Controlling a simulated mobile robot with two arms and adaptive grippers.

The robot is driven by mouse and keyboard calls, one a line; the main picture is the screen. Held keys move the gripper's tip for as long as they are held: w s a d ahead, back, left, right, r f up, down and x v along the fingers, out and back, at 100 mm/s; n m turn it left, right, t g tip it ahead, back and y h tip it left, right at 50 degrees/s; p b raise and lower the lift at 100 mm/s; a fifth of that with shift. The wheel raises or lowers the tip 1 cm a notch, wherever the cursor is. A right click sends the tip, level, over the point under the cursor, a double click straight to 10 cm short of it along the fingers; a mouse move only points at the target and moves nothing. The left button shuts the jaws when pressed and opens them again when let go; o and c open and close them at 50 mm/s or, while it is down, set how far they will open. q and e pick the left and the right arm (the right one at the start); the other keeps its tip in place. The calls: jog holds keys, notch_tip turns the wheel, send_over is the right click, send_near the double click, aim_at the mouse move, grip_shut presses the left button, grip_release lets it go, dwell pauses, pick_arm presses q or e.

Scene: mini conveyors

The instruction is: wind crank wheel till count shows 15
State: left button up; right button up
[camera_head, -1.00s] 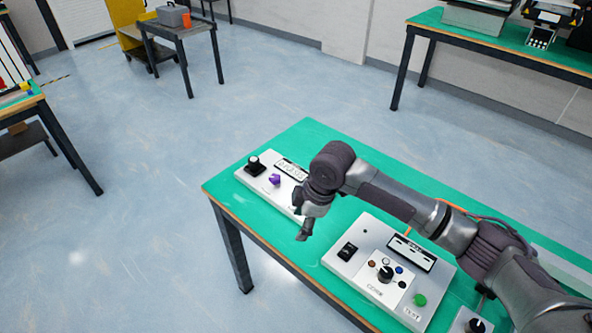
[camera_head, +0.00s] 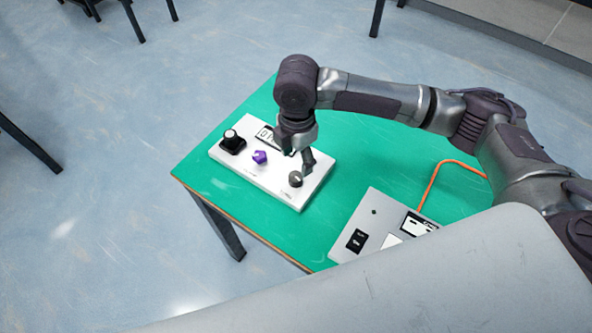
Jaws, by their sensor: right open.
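A white control box (camera_head: 252,171) lies on the green table. It carries a black control with a pale round top (camera_head: 231,137) at its left end, a purple knob (camera_head: 260,157) in the middle and a dark grey round knob (camera_head: 295,179) near its right end. I cannot tell for sure which is the crank wheel. The count display (camera_head: 265,134) at the back edge is partly hidden by my right gripper; its first digit looks like 0, the rest cannot be read. My right gripper (camera_head: 301,160) points down over the box, open, just behind the dark grey knob. My left gripper is not in view.
The table's left back is clear.

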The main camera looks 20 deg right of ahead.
aim_at(296, 176)
notch_tip(296, 176, down, 6)
jog(key=shift+f, duration=0.35)
jog(key=shift+w+f, duration=0.1)
jog(key=shift+f, duration=0.1)
jog(key=c, duration=1.2)
jog(key=shift+o, duration=0.2)
jog(key=shift+r+m+p, duration=0.1)
jog(key=shift+m+p, duration=0.2)
jog(key=shift+p, duration=0.4)
jog(key=m+p, duration=0.7)
jog(key=p, duration=0.3)
jog(key=shift+r, duration=0.1)
pick_arm(q)
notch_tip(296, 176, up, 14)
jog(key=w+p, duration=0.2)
jog(key=shift+p, duration=0.3)
pick_arm(e)
jog(key=shift+f+m, duration=0.2)
jog(key=shift+m, duration=1.4)
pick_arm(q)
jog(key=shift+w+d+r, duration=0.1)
